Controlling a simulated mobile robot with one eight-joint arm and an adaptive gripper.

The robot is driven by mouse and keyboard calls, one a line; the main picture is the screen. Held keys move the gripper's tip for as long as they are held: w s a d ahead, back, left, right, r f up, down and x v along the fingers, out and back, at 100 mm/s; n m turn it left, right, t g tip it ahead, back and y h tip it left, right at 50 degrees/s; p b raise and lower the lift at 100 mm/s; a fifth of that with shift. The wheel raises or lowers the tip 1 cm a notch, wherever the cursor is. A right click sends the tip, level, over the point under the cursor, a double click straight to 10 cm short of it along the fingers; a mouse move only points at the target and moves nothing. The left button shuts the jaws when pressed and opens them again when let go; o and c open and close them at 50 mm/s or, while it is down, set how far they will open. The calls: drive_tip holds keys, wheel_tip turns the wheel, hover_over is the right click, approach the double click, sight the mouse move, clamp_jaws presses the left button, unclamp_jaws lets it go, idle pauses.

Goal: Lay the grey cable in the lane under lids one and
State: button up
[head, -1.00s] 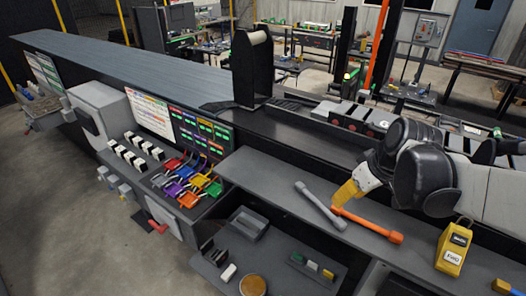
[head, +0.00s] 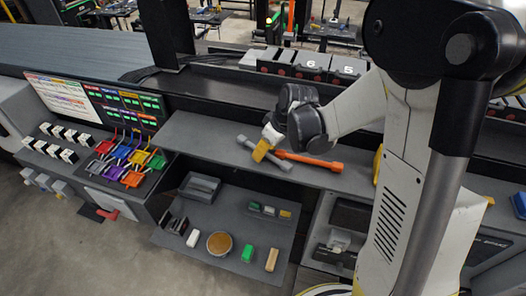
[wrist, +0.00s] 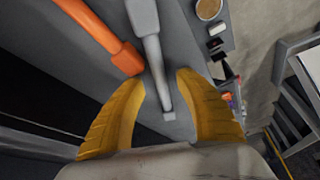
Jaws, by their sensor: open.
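My gripper (head: 262,152) has yellow fingers and is open above the front shelf. In the wrist view, the open fingers (wrist: 158,80) straddle the line of a grey bar-shaped tool (wrist: 148,45); I cannot tell how far above it they are. The tool also shows in the head view (head: 280,163). The chain's lids (head: 312,66) lie on the back ledge, with 6 and 5 readable. No lid marked one is readable; my arm covers part of the row.
An orange tool (head: 318,161) lies beside the grey one. A lower tray (head: 215,255) holds a round brown-topped dish (head: 220,243) and small blocks. A dark upright stand (head: 165,35) rises at the ledge. The shelf's left part is clear.

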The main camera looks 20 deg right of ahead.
drive_tip(key=shift+w+a+f, duration=0.1)
drive_tip(key=shift+w+f, duration=0.05)
drive_tip(key=shift+f, duration=0.1)
clamp_jaws()
drive_tip(key=shift+r, duration=0.15)
drive_tip(key=shift+r, duration=0.3)
drive_tip(key=v, duration=0.3)
drive_tip(key=shift+w+r, duration=0.3)
drive_tip(key=shift+r, duration=0.15)
drive_tip(key=s+d+r, duration=0.3)
drive_tip(key=d+r, duration=0.3)
drive_tip(key=d, duration=0.4)
drive_tip(key=shift+d+r+b, duration=0.3)
drive_tip(key=shift+b, duration=0.05)
